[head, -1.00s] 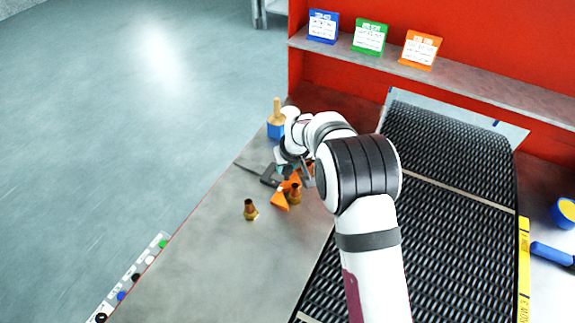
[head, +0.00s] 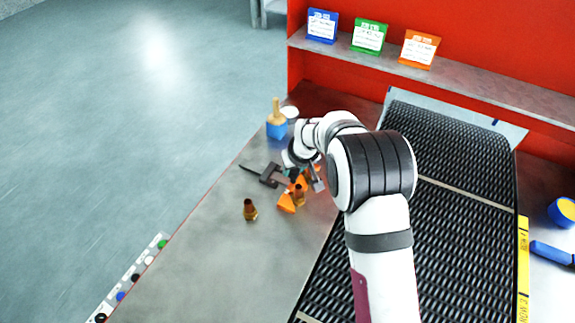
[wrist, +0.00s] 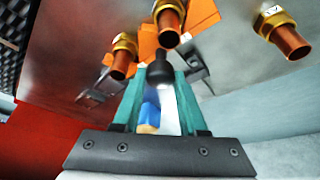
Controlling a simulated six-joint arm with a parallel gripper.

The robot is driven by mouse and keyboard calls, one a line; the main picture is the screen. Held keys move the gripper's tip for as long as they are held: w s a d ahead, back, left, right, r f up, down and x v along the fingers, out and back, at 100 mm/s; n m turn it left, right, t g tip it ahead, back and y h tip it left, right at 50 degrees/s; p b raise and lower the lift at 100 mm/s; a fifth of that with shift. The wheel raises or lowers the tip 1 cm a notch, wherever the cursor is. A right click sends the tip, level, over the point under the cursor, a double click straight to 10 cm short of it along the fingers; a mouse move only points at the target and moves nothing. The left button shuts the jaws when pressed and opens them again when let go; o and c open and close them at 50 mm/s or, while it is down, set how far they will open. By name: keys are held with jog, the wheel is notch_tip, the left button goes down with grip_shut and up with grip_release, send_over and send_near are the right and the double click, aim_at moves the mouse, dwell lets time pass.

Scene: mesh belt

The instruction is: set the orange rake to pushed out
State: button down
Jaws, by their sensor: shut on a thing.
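The orange rake (head: 287,203) lies on the grey bench left of the belt, partly hidden by my arm. In the wrist view its orange plate (wrist: 148,42) shows just beyond the fingertips. My gripper (wrist: 161,78) has its teal fingers closed on a dark round knob (wrist: 160,70), which appears to be the rake's handle; its join to the plate is not clear. In the head view my gripper (head: 295,172) is low over the bench and mostly covered by my wrist. A dark bracket with a thin rod (head: 268,175) lies left of it.
Brass fittings stand beside the rake (head: 299,196) and farther left (head: 250,210). A blue brush with a wooden handle (head: 277,125) and a white cup (head: 291,112) are behind. The black mesh belt (head: 450,165) runs to the right. The bench front is clear.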

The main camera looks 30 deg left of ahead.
jog(key=d, duration=1.7)
jog(key=shift+d, duration=0.2)
jog(key=shift+c, duration=2.3)
grip_release()
jog(key=v, duration=1.5)
jog(key=shift+r, duration=0.4)
jog(key=shift+s, duration=0.1)
jog(key=s+d+r+m+g, duration=0.1)
jog(key=s+d+m, duration=0.3)
jog(key=s, duration=0.9)
jog(key=s+d+r+m+g+h, duration=0.1)
jog(key=s+d+m, duration=0.3)
jog(key=s+m, duration=0.6)
jog(key=s+g, duration=0.1)
jog(key=s, duration=0.3)
jog(key=shift+s+m, duration=0.3)
